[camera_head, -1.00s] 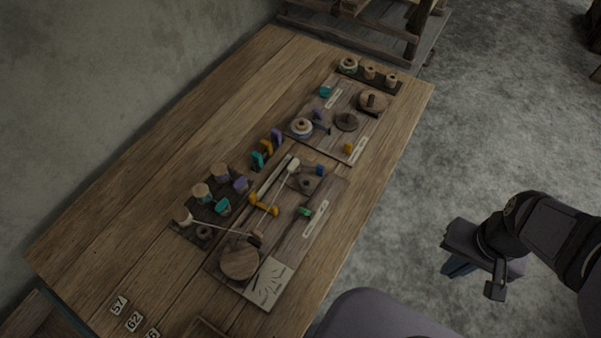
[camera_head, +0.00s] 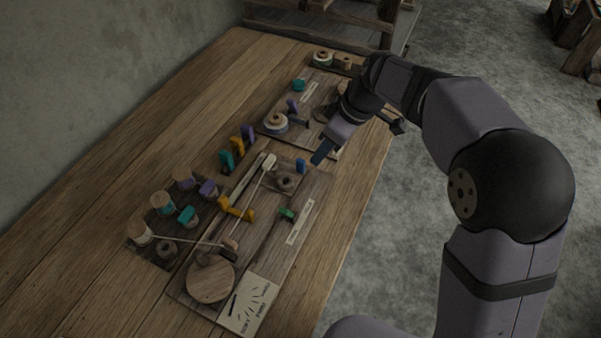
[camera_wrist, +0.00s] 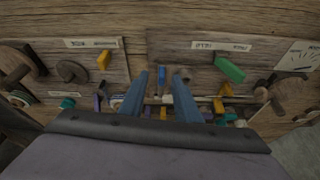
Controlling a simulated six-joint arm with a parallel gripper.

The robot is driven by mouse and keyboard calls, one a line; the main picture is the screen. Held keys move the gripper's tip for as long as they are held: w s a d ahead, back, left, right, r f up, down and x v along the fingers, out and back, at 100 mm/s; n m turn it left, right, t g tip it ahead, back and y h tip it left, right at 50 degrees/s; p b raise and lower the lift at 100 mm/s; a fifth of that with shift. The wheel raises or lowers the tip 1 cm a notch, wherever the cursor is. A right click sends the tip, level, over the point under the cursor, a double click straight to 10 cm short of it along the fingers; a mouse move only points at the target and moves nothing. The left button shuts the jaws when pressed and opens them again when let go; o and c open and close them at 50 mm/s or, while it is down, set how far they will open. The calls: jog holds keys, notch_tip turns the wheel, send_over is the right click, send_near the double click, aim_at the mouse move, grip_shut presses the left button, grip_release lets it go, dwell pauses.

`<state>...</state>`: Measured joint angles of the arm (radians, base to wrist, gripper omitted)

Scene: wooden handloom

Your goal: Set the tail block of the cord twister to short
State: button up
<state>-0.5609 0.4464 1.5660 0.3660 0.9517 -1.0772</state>
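The board with a round wooden disc (camera_head: 211,282) and a pale cord (camera_head: 251,196) appears to be the cord twister. A square wooden block (camera_head: 283,182) with a dark round hub sits at its far end, probably the tail block. A blue tab (camera_head: 301,166) stands beside the block; the wrist view shows a blue tab (camera_wrist: 162,77) between my fingers. My gripper (camera_head: 317,160) hangs just beyond the tab in the head view. In the wrist view my gripper (camera_wrist: 160,75) has its two blue fingers apart, with no visible contact. The block's setting is unreadable.
A green tab (camera_head: 287,214) and a yellow lever (camera_head: 236,209) stand on the same board. A marked card (camera_head: 249,304) lies at its near end. Several bobbins and coloured tabs stand to the left. Another board (camera_head: 311,97) lies beyond. The table's near left is clear.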

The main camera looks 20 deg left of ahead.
aim_at(301, 160)
jog(key=shift+n, duration=0.7)
jog(key=shift+s+a+f, duration=0.1)
jog(key=shift+a+f, duration=0.85)
jog(key=shift+f, duration=0.3)
jog(key=shift+a+f, duration=1)
jog(key=shift+f, duration=0.2)
jog(key=shift+s+a+f, duration=0.1)
jog(key=shift+a+f, duration=0.85)
jog(key=shift+f, duration=0.3)
jog(key=shift+c, duration=0.6)
grip_shut()
